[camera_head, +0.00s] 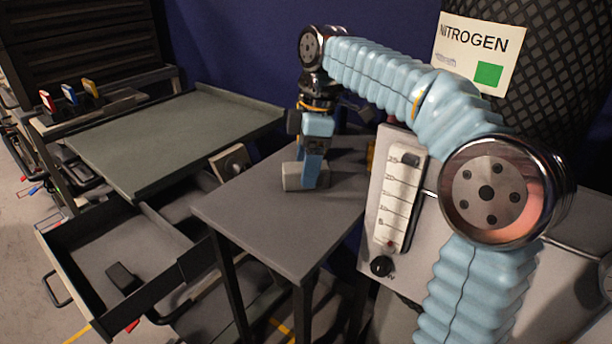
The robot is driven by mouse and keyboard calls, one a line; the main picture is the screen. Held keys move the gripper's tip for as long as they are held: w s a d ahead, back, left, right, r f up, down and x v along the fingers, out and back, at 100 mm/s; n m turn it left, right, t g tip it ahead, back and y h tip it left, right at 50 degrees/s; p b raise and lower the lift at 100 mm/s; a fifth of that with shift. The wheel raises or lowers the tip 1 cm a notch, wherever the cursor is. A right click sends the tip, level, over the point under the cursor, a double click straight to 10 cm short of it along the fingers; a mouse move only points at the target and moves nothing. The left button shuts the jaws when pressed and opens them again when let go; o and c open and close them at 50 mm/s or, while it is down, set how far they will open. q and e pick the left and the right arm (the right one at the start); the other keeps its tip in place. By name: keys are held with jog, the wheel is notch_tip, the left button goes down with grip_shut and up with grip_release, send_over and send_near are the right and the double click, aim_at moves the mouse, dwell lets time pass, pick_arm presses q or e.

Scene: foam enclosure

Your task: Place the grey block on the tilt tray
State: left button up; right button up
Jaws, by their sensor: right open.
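The grey block (291,177) sits on the small grey side table in the middle of the view. My right gripper (312,174) points down at the block, with its blue finger in front of part of it. The jaws are open, and the far finger is hidden. The tilt tray (170,140) is a flat grey-green tray with a low rim, left of the table. Its surface is bare. My left gripper is not in view.
The side table (285,220) is otherwise clear. An open drawer (110,250) with a dark object inside lies below the tray. A flow-meter panel (400,195) and a NITROGEN sign (478,50) are at the right.

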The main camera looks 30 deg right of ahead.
jog(key=shift+f, duration=0.25)
dwell(0.4)
jog(key=c, duration=1.1)
